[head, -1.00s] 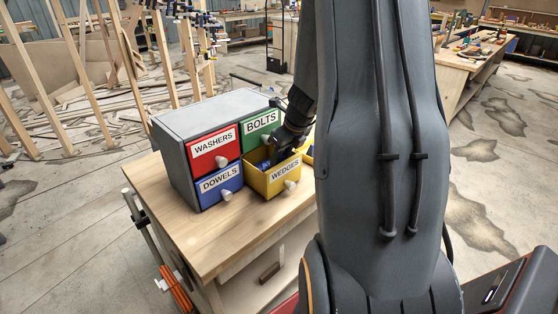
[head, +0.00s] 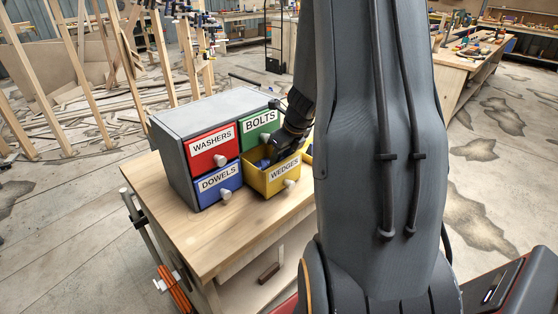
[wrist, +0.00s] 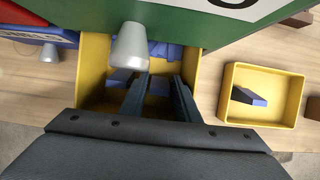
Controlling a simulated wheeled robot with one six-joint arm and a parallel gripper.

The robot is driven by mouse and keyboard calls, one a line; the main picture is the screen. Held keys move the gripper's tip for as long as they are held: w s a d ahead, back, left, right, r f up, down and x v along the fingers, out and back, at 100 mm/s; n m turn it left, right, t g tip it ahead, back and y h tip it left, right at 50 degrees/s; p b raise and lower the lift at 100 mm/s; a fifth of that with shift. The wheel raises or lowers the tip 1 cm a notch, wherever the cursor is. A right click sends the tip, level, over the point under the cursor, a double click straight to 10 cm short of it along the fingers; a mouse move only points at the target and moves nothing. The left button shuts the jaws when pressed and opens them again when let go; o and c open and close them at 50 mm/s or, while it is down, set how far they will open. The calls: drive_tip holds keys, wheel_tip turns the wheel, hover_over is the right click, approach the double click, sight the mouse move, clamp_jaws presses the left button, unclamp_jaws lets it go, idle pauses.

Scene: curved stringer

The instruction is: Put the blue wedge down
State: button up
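The yellow WEDGES drawer (head: 262,181) is pulled out of the cabinet's lower right in the head view. In the wrist view, the drawer (wrist: 93,75) holds several blue pieces. One blue wedge (wrist: 120,78) lies left of my gripper (wrist: 162,78); another blue piece (wrist: 160,88) shows between its fingers, lower down. The fingers are apart, with gaps beside that piece, so my gripper looks open and empty over the drawer. In the head view my gripper (head: 277,152) is at the drawer's top, partly hidden by the drawer front. Which wedge was held cannot be told.
A yellow tray (wrist: 235,108) with a blue wedge (wrist: 248,97) stands right of the drawer. The green BOLTS drawer (head: 262,128) is shut just above, its knob (wrist: 130,46) close to my fingers. Red WASHERS (head: 213,146) and blue DOWELS (head: 220,184) drawers are shut.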

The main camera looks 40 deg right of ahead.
drive_tip(key=shift+r+p, duration=0.3)
drive_tip(key=shift+r, duration=0.05)
drive_tip(key=v, duration=1.2)
drive_tip(key=shift+r, duration=0.15)
drive_tip(key=a+n, duration=0.4)
drive_tip(key=a+f+n, duration=0.1)
drive_tip(key=a+n, duration=0.1)
drive_tip(key=shift+s+a+g, duration=0.35)
drive_tip(key=shift+g, duration=0.05)
drive_tip(key=s+a+f+n+g, duration=0.1)
drive_tip(key=s+a+f+n, duration=0.1)
drive_tip(key=s+a+n, duration=0.3)
drive_tip(key=s+a+f+n+g, duration=0.1)
drive_tip(key=s+a+n, duration=0.4)
drive_tip(key=a+n, duration=0.9)
drive_tip(key=n, duration=0.9)
drive_tip(key=shift+f+h, duration=0.3)
drive_tip(key=shift+f, duration=0.1)
